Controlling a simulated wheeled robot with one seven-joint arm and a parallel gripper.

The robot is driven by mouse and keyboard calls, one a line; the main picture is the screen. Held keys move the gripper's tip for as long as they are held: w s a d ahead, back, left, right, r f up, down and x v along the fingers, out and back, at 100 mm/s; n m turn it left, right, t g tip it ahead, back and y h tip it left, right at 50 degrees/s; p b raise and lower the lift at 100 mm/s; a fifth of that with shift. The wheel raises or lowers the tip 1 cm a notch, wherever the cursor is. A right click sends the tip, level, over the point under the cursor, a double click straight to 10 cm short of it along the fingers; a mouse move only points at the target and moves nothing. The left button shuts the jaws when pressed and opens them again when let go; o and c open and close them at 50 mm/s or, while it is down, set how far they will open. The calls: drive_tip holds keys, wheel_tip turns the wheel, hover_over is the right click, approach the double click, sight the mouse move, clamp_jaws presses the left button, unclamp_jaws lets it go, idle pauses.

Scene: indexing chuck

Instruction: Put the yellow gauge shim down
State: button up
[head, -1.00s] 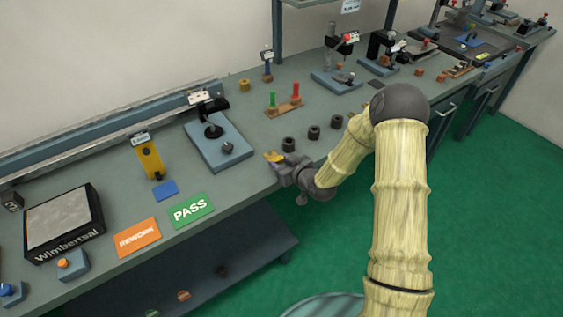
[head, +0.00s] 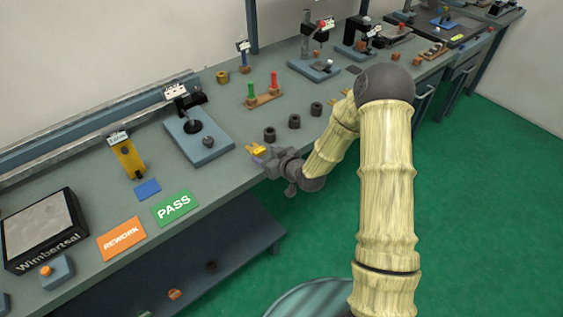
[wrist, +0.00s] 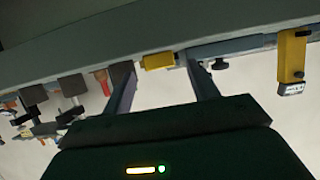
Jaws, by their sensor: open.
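The yellow gauge shim (head: 257,149) is a small yellow piece at the front edge of the bench, left of the nearest black ring. In the wrist view the shim (wrist: 158,61) lies between my fingertips, with a gap on both sides. My gripper (head: 266,154) is open around it and reaches in low from the front edge. The wrist view shows the open fingers of my gripper (wrist: 160,72) well apart. Whether the shim's underside rests fully on the bench is hard to tell.
Several black rings (head: 294,121) stand just behind my gripper. A blue fixture (head: 200,146) is to the left, with a green PASS card (head: 174,208) and an orange REWORK card (head: 121,239) farther left. A yellow upright stand (head: 128,158) is behind the cards. Bare bench surrounds the shim's left side.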

drive_tip(key=b+v, duration=0.1)
drive_tip(key=v, duration=0.8)
drive_tip(key=shift+s+d+r, duration=0.15)
drive_tip(key=shift+s+d, duration=0.1)
drive_tip(key=shift+s, duration=0.05)
drive_tip(key=s+d+r+m+g+h, duration=0.3)
drive_tip(key=s+d+g, duration=0.1)
drive_tip(key=s, duration=0.5)
drive_tip(key=s+d+r+m+g+h, duration=0.3)
drive_tip(key=s+d+g+h, duration=0.1)
drive_tip(key=s, duration=0.5)
drive_tip(key=shift+d+r+m+g, duration=0.3)
drive_tip(key=shift+d+m, duration=0.05)
drive_tip(key=shift+m, duration=0.05)
drive_tip(key=shift+o, duration=0.5)
